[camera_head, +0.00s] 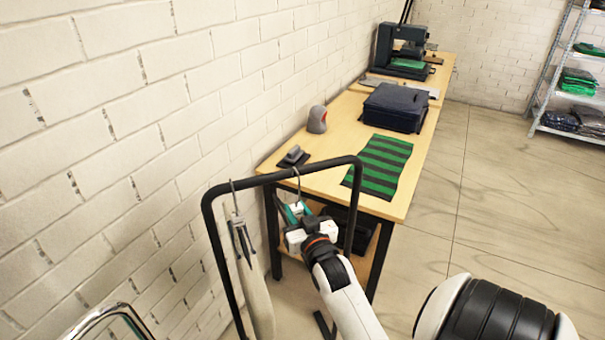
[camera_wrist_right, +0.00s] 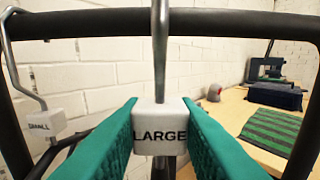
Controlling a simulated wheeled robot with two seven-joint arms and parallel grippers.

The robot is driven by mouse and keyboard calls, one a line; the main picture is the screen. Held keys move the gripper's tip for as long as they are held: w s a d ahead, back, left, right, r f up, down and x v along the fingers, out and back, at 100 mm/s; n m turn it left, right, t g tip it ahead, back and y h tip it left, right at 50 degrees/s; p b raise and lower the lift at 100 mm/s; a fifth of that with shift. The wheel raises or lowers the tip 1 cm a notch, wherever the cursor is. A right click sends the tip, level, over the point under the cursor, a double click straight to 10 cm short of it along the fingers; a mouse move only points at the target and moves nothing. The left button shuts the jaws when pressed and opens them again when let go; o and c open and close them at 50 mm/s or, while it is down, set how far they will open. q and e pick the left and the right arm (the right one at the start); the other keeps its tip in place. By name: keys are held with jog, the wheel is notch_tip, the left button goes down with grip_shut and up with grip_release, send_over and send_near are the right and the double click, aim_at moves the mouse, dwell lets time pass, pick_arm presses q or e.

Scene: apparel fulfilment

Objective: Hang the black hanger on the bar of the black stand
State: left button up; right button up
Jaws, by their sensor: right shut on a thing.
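The black stand's top bar (camera_head: 275,176) runs across the lower middle of the head view, and it also crosses the top of the wrist view (camera_wrist_right: 100,22). My right gripper (camera_head: 298,225) is under the bar, its teal fingers closed on the white block marked LARGE (camera_wrist_right: 160,134) of a hanger. That hanger's grey metal hook (camera_wrist_right: 160,60) rises from the block and passes in front of the bar in the wrist view. In the head view its hook (camera_head: 298,184) meets the bar's line; whether it rests on it I cannot tell. The hanger's body is mostly hidden. My left gripper is out of view.
Another hanger, marked SMALL (camera_wrist_right: 45,122), hangs at the bar's left end with a light garment (camera_head: 255,295). A wooden table (camera_head: 335,185) behind the stand carries a striped green cloth (camera_head: 380,165), dark folded clothing (camera_head: 395,108) and a press (camera_head: 405,50). A brick wall is at left.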

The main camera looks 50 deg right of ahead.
jog(key=shift+b+x, duration=0.35)
jog(key=shift+x, duration=0.65)
jog(key=b+x, duration=0.1)
jog(key=x, duration=0.2)
jog(key=shift+w+d+f+b, duration=0.15)
jog(key=shift+w+f+b, duration=0.2)
jog(key=shift+f+b, duration=0.4)
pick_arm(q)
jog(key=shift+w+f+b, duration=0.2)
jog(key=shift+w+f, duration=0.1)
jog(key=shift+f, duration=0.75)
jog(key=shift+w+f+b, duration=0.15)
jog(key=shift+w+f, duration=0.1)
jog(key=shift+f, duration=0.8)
pick_arm(e)
jog(key=shift+s+f, duration=0.1)
jog(key=shift+f, duration=0.45)
jog(key=o, duration=1.1)
jog(key=shift+c, duration=0.2)
